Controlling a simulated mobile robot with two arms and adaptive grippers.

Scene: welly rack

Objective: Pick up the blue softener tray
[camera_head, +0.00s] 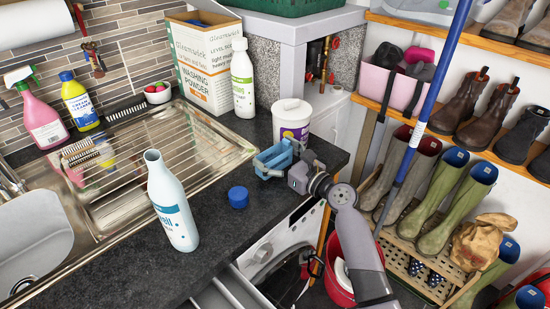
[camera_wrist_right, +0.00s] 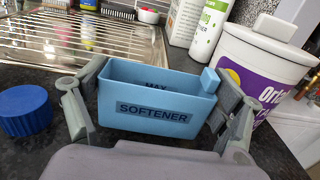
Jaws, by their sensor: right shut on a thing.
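The blue softener tray (camera_head: 272,160) is near the right edge of the dark worktop in the head view. In the right wrist view the tray (camera_wrist_right: 150,95) is upright, open at the top, with a "SOFTENER" label facing me. My right gripper (camera_head: 283,168) comes in from the right. In the wrist view its two fingers (camera_wrist_right: 160,110) are at either end of the tray and shut on it. I cannot tell whether the tray's base touches the worktop. My left gripper is not in view.
A blue cap (camera_head: 238,197) and an open white bottle (camera_head: 172,203) stand left of the tray. A white tub with purple label (camera_head: 291,121) stands close behind it. The metal sink drainer (camera_head: 150,160) is farther left. The worktop's front edge (camera_head: 290,222) is near.

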